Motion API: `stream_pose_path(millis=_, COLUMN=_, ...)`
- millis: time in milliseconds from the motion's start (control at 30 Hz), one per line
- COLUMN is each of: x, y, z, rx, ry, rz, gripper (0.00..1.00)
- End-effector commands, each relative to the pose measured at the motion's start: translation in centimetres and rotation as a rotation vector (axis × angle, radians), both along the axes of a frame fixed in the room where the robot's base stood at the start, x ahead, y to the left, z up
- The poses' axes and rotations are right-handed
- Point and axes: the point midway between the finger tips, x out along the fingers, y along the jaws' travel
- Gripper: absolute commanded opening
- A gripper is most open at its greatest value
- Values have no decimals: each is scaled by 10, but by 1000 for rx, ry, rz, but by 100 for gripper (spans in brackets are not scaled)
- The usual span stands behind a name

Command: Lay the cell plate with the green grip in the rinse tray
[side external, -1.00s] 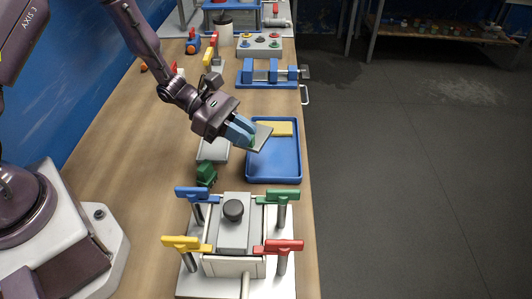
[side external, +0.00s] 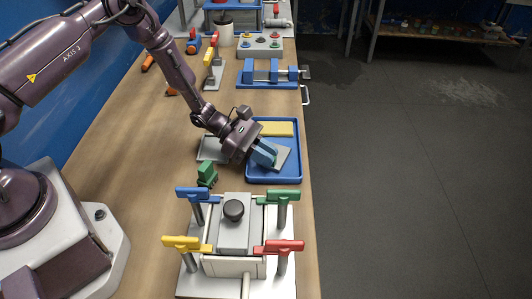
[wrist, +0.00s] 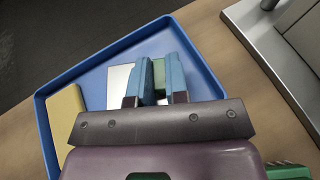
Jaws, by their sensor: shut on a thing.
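The cell plate is a flat grey plate (side external: 284,152) with a green grip (wrist: 158,72). My gripper (side external: 266,154) is shut on the green grip, and its blue fingers (wrist: 154,85) stand on both sides of it. The plate is over the inside of the blue rinse tray (side external: 299,165), low and close to the tray floor. I cannot tell whether it touches the floor. In the wrist view the plate (wrist: 119,84) is partly hidden by the fingers. The tray rim (wrist: 102,60) surrounds this area there.
A yellow block (side external: 277,129) lies at the tray's far end. A grey shallow tray (side external: 209,151) is left of it, and a green object (side external: 206,174) stands nearby. The white cell with coloured clamp handles (side external: 233,262) is in front. A blue fixture (side external: 267,73) is behind.

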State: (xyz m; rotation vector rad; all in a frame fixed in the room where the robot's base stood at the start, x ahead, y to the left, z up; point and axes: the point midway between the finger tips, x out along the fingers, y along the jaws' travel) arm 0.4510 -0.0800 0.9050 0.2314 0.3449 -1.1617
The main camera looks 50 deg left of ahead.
Motion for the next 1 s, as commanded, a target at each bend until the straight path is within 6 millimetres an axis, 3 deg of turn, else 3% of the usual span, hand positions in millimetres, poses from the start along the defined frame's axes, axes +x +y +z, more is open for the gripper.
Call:
stream_pose_path(millis=133, x=0, y=0, z=-4, rx=0, ry=0, rz=0, gripper=0)
stream_pose_path(millis=167, x=0, y=0, z=-3, rx=0, ry=0, rz=0, gripper=21)
stream_pose_path(millis=233, x=0, y=0, z=-3, rx=1, ry=0, rz=0, gripper=38)
stream_pose_path(millis=267, x=0, y=0, z=-3, rx=1, ry=0, rz=0, gripper=40)
stream_pose_path(millis=600, x=0, y=0, z=2, rx=0, ry=-1, rz=0, gripper=40)
stream_pose_path(millis=1000, x=-27, y=68, z=31, rx=2, ry=-1, rz=5, gripper=40)
